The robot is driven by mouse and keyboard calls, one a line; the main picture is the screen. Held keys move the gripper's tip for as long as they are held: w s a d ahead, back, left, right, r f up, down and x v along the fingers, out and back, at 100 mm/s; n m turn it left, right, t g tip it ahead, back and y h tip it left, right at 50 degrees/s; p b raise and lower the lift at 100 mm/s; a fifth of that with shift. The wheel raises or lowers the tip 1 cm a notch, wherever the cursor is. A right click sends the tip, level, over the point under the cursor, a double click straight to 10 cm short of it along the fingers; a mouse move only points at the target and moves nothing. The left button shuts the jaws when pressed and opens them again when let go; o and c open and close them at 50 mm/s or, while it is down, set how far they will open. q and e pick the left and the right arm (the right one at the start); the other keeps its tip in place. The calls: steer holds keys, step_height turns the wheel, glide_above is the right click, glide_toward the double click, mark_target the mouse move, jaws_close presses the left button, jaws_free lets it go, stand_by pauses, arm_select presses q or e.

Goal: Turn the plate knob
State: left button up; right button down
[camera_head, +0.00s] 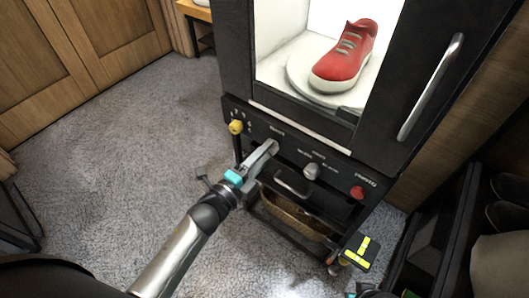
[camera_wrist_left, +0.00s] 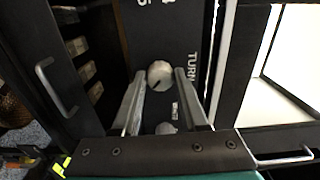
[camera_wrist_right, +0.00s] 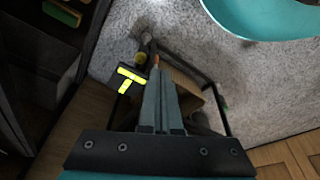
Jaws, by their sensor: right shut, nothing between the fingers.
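The pale plate knob (camera_wrist_left: 160,75) sits on the black front panel beside lettering that begins "TURN". In the left wrist view it is between the tips of my left gripper (camera_wrist_left: 158,80). The fingers are apart, one on each side of it; whether they touch it I cannot tell. In the head view my left gripper (camera_head: 272,147) reaches the panel and hides this knob. The round white plate (camera_head: 298,72) carries a red sneaker (camera_head: 345,55) inside the lit cabinet. My right gripper (camera_wrist_right: 160,80) is shut and empty, low over the floor side.
The panel also has a yellow knob (camera_head: 236,127), a silver knob (camera_head: 311,171) and a red knob (camera_head: 357,192). A drawer handle (camera_head: 293,185) lies below. The door handle (camera_head: 432,86) is at right. A yellow-marked black pad (camera_wrist_right: 127,78) is near my right gripper.

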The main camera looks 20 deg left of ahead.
arm_select(q)
steer(key=o, duration=0.4)
steer(key=p+v, duration=0.3)
steer(key=v, duration=1.2)
steer(key=shift+s, duration=0.1)
arm_select(e)
steer(key=s+d+f, duration=0.1)
steer(key=s+f, duration=0.2)
steer(key=f, duration=0.2)
steer(key=shift+d+f+g, duration=0.3)
steer(key=shift+f, duration=0.05)
